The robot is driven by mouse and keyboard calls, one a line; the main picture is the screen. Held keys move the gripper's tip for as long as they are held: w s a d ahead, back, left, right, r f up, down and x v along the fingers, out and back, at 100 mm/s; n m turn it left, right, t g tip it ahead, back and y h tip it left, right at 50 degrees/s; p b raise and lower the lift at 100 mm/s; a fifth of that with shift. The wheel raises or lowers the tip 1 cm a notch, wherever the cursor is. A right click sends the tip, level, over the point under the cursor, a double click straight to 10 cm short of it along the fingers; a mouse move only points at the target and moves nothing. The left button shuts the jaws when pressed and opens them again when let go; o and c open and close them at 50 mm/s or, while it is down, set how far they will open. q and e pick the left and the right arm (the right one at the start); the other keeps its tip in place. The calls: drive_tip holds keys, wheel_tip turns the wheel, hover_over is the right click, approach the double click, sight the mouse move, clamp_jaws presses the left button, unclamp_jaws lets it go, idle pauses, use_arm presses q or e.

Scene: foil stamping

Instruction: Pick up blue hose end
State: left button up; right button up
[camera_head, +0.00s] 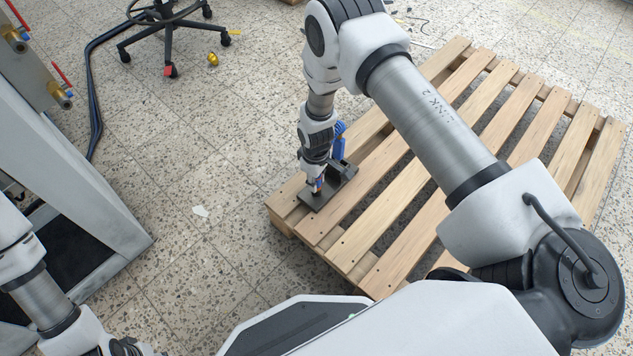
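A bright blue coiled hose (339,142) stands beside my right wrist, partly hidden behind it. It rises from a dark grey metal piece (344,174) on the near left corner of the wooden pallet. My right gripper (317,188) points down at this dark piece. Small blue and orange parts show at its fingertips, perhaps the hose end, but they are too small to tell apart. I cannot tell whether the fingers are closed on it. My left arm shows at the bottom left, but its fingertips are out of the picture.
The slatted wooden pallet (508,104) lies on the speckled tile floor, partly covered by my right arm. A grey machine frame (85,170) stands at the left, with dark hoses (92,95) beside it. A wheeled chair base (170,28) stands at the back. The floor between is mostly clear.

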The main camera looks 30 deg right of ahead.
clamp_jaws()
wheel_tip(320, 180, up, 9)
drive_tip(key=p, duration=0.4)
drive_tip(key=shift+r+p, duration=0.3)
drive_tip(key=shift+r, duration=0.25)
drive_tip(key=w+a+r, duration=0.2)
drive_tip(key=w+r, duration=0.2)
drive_tip(key=r, duration=0.6)
drive_tip(key=w+a+r, duration=0.1)
drive_tip(key=w+r, duration=0.3)
drive_tip(key=r, duration=0.6)
drive_tip(key=s+a+r+m, duration=0.3)
drive_tip(key=s+r+m, duration=0.1)
drive_tip(key=s+m, duration=0.25)
wheel_tip(320, 180, up, 24)
drive_tip(key=s+p, duration=0.2)
drive_tip(key=p, duration=3.2)
drive_tip(key=shift+s+d+r+n, duration=0.2)
drive_tip(key=shift+s+n, duration=0.15)
